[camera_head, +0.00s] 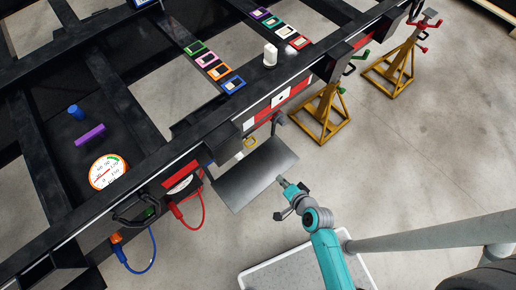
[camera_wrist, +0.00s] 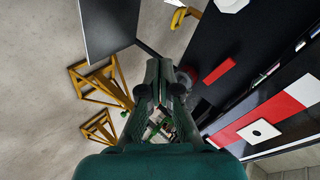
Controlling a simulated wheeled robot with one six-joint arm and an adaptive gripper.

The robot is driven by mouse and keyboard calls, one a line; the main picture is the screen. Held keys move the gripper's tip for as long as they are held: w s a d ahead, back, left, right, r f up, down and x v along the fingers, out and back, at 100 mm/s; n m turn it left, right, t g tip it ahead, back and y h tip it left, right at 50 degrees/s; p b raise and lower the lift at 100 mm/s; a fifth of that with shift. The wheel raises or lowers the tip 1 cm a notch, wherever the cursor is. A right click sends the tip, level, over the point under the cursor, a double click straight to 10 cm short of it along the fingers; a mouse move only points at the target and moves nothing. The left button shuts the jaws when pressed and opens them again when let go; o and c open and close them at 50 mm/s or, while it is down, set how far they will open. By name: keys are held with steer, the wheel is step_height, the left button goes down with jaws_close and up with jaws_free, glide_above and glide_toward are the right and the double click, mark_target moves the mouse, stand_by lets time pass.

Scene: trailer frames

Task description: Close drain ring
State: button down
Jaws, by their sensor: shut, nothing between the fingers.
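I cannot identify the drain ring for certain. A small yellow loop-like part (camera_head: 250,141) shows under the trailer frame's side, just above a grey flat panel (camera_head: 250,178). A yellow curved part also shows at the top of the wrist view (camera_wrist: 180,17); I cannot tell whether it is the same piece. My gripper (camera_head: 283,183) is shut and empty, at the right end of the grey panel in the head view. In the wrist view my gripper (camera_wrist: 167,78) points along the trailer's side, apart from the yellow part.
The black trailer frame (camera_head: 146,157) crosses the head view diagonally. A red cable (camera_head: 190,222) and a blue cable (camera_head: 143,268) hang at lower left. Concrete floor (camera_head: 420,150) is clear on the right.

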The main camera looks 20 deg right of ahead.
mark_target(253, 145)
steer(key=w+f+m, duration=0.1)
steer(key=w+f, duration=0.2)
steer(key=w, duration=0.3)
steer(key=w+a+f+m+y, duration=0.1)
steer(key=w+f, duration=0.2)
steer(key=w, duration=0.4)
steer(key=w+f, duration=0.3)
steer(key=w, duration=0.4)
steer(key=shift+w+a+f+m+g+y, duration=0.1)
steer(key=shift+a+f+m+g+y, duration=0.2)
steer(key=shift+f+m+y, duration=0.1)
steer(key=shift+w, duration=0.15)
steer(key=shift+w+a, duration=0.25)
steer(key=shift+w, duration=0.45)
